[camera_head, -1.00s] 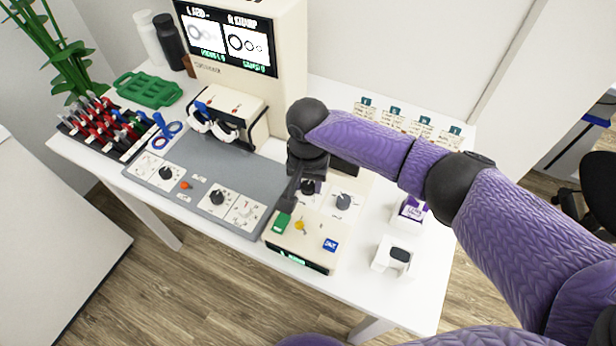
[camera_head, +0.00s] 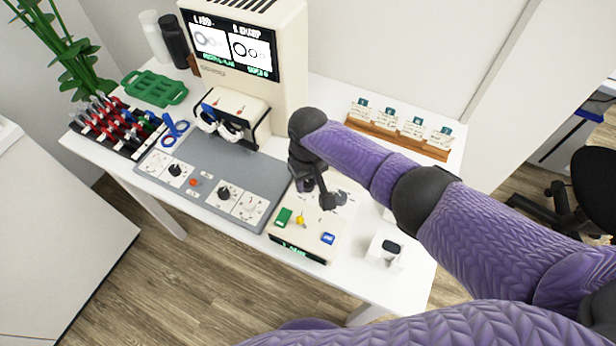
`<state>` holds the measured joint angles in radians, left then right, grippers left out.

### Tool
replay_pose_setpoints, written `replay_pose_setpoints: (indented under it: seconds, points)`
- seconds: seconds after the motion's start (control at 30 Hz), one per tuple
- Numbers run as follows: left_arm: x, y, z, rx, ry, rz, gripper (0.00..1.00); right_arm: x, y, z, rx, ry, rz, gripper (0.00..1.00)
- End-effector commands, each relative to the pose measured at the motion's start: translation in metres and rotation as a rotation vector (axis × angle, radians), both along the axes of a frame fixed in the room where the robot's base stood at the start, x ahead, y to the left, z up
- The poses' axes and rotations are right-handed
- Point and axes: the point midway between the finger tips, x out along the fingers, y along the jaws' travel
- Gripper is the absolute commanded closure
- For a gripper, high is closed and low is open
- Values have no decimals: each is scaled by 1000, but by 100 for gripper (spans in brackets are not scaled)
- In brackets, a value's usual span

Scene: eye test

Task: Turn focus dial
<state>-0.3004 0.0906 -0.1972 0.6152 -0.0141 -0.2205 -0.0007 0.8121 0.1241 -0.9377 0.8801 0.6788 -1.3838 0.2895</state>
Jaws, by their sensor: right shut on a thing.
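A cream control box (camera_head: 303,247) with a small green-lit display on its front stands at the front of the table. I cannot read which dial is marked focus. A screen (camera_head: 230,45) shows two ring pictures side by side. My left gripper is not in view.
A grey panel (camera_head: 215,165) with more dials lies left of the box. A rack of coloured tools (camera_head: 110,125) and a green tray (camera_head: 155,88) stand farther left. A wooden card rack (camera_head: 397,138) is behind my arm. A white box (camera_head: 384,252) stands right.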

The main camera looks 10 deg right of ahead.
Motion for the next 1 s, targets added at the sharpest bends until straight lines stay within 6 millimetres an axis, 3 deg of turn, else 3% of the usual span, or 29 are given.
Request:
replay_pose_setpoints:
  seconds: [0.63, 0.67, 0.7, 0.8, 1.0]
  points:
    - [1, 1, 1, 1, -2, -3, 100, 0, 0, 0, 1, -1, 48, 100]
    - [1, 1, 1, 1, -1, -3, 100, 0, 0, 0, 1, -1, 48, 53]
    - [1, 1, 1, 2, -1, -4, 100, 0, 0, 0, 1, -1, 48, 45]
    - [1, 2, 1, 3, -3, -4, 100, 0, 0, 0, 1, -1, 47, 24]
    - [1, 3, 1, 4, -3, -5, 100, 0, 0, 0, 0, -1, 47, 24]
